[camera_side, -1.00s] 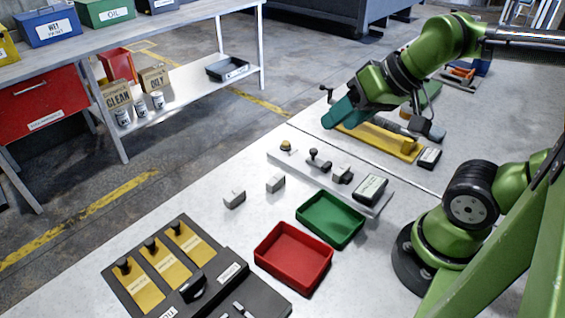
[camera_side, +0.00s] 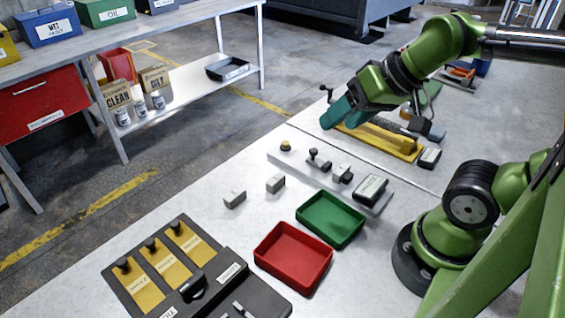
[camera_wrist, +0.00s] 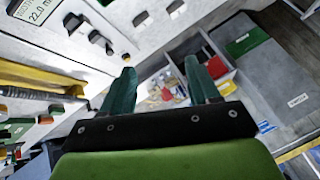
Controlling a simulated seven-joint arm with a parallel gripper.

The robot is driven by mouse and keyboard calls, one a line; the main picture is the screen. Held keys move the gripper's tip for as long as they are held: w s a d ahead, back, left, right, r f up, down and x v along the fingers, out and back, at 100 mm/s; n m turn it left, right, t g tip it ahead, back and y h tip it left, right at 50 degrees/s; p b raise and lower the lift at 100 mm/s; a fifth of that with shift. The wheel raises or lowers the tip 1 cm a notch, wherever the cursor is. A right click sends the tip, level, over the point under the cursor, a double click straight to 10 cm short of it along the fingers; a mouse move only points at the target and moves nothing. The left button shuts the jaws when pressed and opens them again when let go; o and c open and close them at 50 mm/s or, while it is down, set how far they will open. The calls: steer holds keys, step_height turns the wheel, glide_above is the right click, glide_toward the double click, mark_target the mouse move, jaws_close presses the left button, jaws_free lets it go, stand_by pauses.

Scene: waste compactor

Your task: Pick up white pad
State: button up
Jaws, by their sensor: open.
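My gripper (camera_side: 338,112), with teal fingers, is open and empty, high above the far part of the white table. In the wrist view its two fingertips (camera_wrist: 160,68) are wide apart with nothing between them. Two small pale grey-white blocks lie on the table: one block (camera_side: 234,200) nearer the front left, the other block (camera_side: 275,184) to its right. Both are well away from my gripper. Two small pale blocks also show near the top of the wrist view, a left one (camera_wrist: 141,19) and a right one (camera_wrist: 175,7). I cannot tell which is the white pad.
A green tray (camera_side: 331,240) and a red tray (camera_side: 318,276) stand in front of the blocks. A grey strip (camera_side: 298,164) with a yellow button and small fixtures lies behind them. A black panel (camera_side: 220,254) with yellow plates is at front left.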

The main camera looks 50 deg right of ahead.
steer(key=o, duration=0.5)
steer(key=shift+c, duration=0.2)
steer(key=n+g+h, duration=0.2)
steer(key=n+g, duration=0.2)
steer(key=g, duration=0.3)
glide_above(341, 168)
steer(key=f, duration=1.7)
steer(key=shift+w, duration=0.2)
steer(key=shift+s+f, duration=0.15)
steer(key=shift+f, duration=2.45)
